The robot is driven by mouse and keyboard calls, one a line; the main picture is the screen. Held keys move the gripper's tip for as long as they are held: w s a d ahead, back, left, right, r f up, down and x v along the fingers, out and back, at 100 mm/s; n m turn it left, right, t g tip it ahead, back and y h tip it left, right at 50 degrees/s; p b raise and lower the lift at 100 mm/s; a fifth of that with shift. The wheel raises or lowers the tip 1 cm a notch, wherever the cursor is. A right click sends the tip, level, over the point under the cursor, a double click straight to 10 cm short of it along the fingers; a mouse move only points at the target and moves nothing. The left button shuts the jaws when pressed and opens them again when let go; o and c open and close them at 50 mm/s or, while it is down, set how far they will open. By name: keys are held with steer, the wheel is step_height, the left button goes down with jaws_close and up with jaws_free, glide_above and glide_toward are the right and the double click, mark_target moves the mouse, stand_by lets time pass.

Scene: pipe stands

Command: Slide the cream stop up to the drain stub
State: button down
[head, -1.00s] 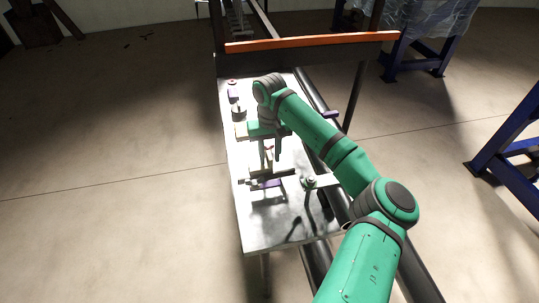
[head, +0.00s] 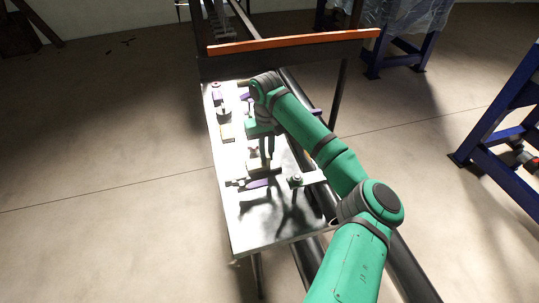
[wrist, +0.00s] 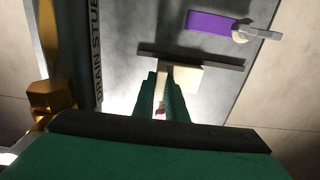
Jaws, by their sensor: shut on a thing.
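The cream stop (wrist: 189,78) is a small pale block by a dark rail (wrist: 190,57) in the wrist view. My gripper (wrist: 164,80) has its green fingers shut on the stop's pale upright part. A red tip shows lower between the fingers. The lettering "DRAIN STUB" runs along a dark strip (wrist: 95,50) left of the fingers, and a brass fitting (wrist: 52,100), apart from the stop, stands beside it. In the head view my gripper (head: 267,160) points down over the bench, and a cream block (head: 253,163) shows just left of it.
A purple piece with a grey lever (wrist: 215,24) lies beyond the rail. The pale bench (head: 255,228) has clear space at its near end. Small fittings (head: 222,112) stand along its far left. An orange-topped barrier (head: 295,42) crosses the far end; blue stands (head: 490,150) are at right.

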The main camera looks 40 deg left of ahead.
steer(key=shift+w+d, duration=0.1)
steer(key=c, duration=1.8)
jaws_free()
step_height(320, 180, up, 11)
steer(key=shift+f, duration=0.1)
